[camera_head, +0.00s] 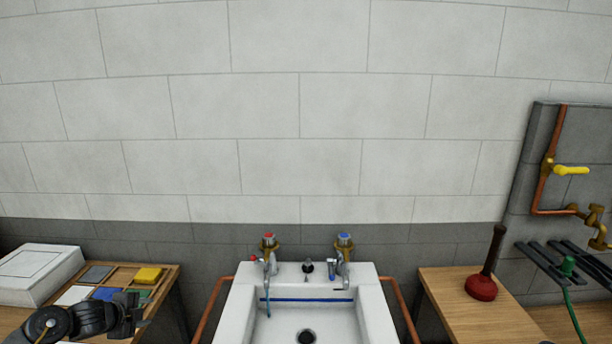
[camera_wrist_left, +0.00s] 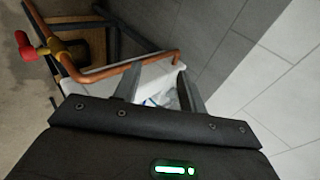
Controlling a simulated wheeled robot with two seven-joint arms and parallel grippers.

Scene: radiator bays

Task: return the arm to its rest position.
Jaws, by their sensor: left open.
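My left arm comes in at the lower left of the head view. Its dark gripper (camera_head: 132,312) is over the near side of the wooden sorting tray (camera_head: 122,276), left of the sink and apart from it. In the left wrist view the two fingers of the left gripper (camera_wrist_left: 157,88) stand apart with nothing held between them. Beyond them are a white sink edge (camera_wrist_left: 150,78) and a copper pipe (camera_wrist_left: 112,71). My right gripper does not show.
A white sink (camera_head: 251,305) with two taps stands in the middle. A white box (camera_head: 38,272) is beside the tray. A plunger (camera_head: 482,286) stands on the right wooden table (camera_head: 450,300). A red valve handle (camera_wrist_left: 27,45) is on the pipe. The space above the sink is clear.

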